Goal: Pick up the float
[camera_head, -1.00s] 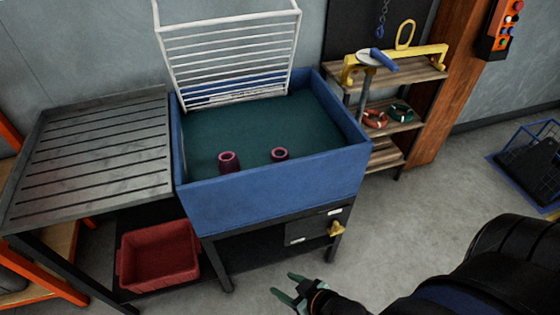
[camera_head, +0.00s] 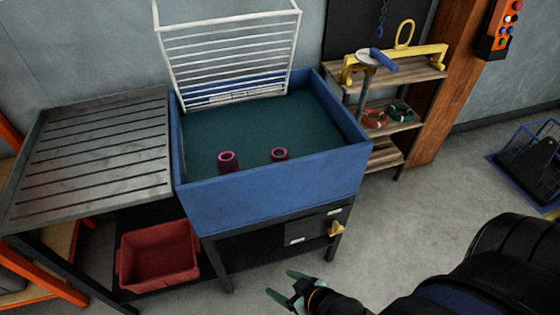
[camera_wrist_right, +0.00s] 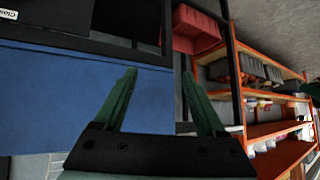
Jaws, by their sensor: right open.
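Two dark pink, hollow-topped pieces that look like floats are in the blue tank (camera_head: 275,195). The left float (camera_head: 229,162) and the right float (camera_head: 279,155) both sit near the tank's front wall, apart from each other. My right gripper (camera_head: 281,286) is open and empty, low in front of the tank and below its rim. In the right wrist view, its two green fingers (camera_wrist_right: 162,100) are spread with nothing between them, facing the blue tank wall (camera_wrist_right: 70,100). My left gripper does not show.
A slatted grey table (camera_head: 90,150) adjoins the tank on the left, with a red bin (camera_head: 158,256) below. A white rack (camera_head: 230,50) stands at the tank's back. A wooden shelf (camera_head: 400,127) stands right. Orange shelving (camera_wrist_right: 265,85) shows in the wrist view.

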